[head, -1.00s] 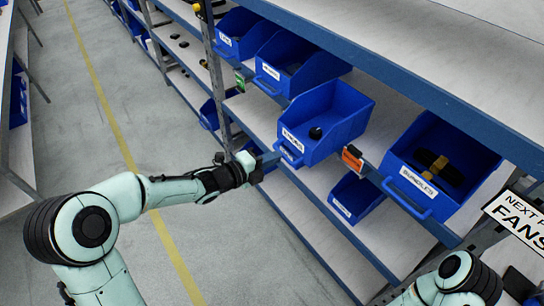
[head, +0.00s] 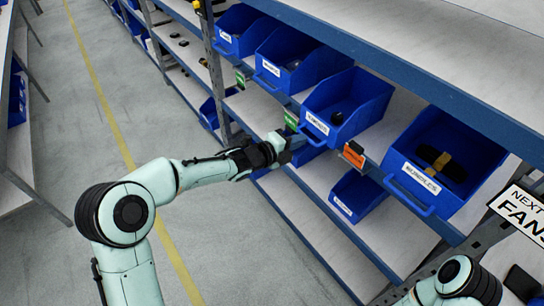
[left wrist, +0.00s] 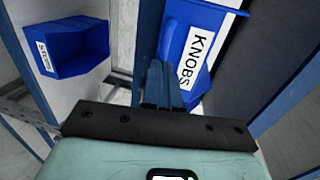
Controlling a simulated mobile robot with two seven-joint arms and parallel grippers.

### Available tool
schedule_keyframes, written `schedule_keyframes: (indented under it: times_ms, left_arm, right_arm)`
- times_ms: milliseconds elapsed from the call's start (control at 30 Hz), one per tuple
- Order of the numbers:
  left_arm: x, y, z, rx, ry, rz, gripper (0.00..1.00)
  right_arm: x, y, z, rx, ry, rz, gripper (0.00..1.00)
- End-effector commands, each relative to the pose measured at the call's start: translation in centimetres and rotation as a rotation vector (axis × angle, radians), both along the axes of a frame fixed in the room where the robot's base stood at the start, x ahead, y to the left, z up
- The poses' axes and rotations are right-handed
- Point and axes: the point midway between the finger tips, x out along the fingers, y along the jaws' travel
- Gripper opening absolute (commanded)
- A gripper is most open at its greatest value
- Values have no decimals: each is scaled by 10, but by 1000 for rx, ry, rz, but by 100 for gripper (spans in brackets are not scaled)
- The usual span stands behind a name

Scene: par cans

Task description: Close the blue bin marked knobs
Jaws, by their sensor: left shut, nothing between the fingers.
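The blue knobs bin (head: 372,112) sits on the upper shelf in the head view, with a dark knob inside. Its front now stands roughly in line with its neighbours. In the left wrist view the bin's front (left wrist: 208,14) fills the upper middle, with a white KNOBS label. My left gripper (head: 298,131) is shut and empty, its tips at the bin's front beside the label. In the left wrist view the closed fingers (left wrist: 162,85) overlap the lower end of the handle; whether they touch it I cannot tell. My right gripper is out of view.
A blue bin (head: 470,150) with dark and yellow parts stands to the right, and another blue bin (head: 316,66) to the left. An orange tag (head: 353,155) hangs on the shelf edge. A lower blue bin (head: 360,194) sits below. The aisle floor (head: 60,110) is clear.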

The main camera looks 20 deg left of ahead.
Motion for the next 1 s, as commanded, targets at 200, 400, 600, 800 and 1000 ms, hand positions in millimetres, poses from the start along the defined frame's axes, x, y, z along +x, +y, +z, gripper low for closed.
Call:
schedule_keyframes:
  times_ms: [200,400,600,800,1000]
  left_arm:
    - [31,-25,1,1,0,-1,0]
    - [46,-36,1,1,1,0,0]
    - [51,-40,2,-1,-2,-1,0]
    - [51,-40,3,-2,-5,-1,0]
    - [51,-41,4,-4,-7,-2,0]
  right_arm:
    - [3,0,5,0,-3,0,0]
    - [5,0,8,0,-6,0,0]
    - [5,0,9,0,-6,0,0]
    - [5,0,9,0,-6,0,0]
    - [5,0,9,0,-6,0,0]
